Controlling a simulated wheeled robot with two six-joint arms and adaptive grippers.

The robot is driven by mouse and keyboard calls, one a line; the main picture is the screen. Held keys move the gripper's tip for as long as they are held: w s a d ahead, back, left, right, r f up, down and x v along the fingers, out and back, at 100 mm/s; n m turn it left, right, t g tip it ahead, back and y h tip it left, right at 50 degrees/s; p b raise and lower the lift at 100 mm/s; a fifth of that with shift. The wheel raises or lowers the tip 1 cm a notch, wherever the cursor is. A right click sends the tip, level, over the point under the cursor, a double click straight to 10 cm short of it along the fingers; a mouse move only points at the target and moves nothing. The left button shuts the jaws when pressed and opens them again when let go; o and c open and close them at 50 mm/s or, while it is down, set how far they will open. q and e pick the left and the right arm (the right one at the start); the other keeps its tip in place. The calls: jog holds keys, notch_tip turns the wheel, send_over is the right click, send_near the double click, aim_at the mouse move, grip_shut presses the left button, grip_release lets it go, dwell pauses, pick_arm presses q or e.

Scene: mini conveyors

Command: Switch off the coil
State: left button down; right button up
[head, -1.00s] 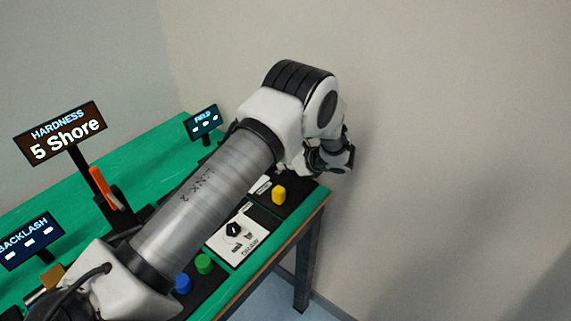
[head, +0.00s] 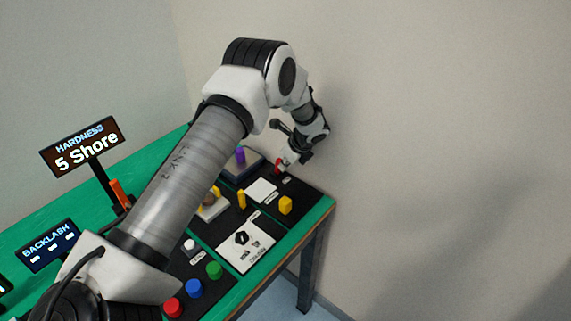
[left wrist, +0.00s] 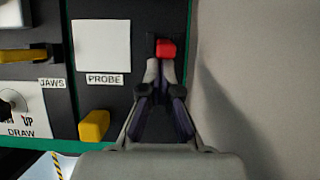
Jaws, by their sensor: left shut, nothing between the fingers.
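My left gripper (head: 289,157) is shut and empty, pointing down at the far right corner of the green table. In the left wrist view its closed fingertips (left wrist: 159,68) are just below a small red switch knob (left wrist: 166,48), very close to it; I cannot tell if they touch. The red knob also shows in the head view (head: 278,167), beside the fingers. No label reading coil can be made out; a small label by the red knob is too small to read. My right gripper is out of view.
A white PROBE pad (left wrist: 101,46) and a yellow block (left wrist: 94,125) lie left of the fingers. A purple piece (head: 240,155) stands on a grey base. A wall rises close on the right.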

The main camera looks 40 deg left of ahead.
pick_arm(q)
jog(key=shift+r+p, duration=0.5)
jog(key=shift+r, duration=0.25)
jog(key=p+v, duration=0.7)
jog(key=v, duration=0.3)
jog(key=shift+a+r, duration=0.15)
jog(key=shift+a, duration=0.3)
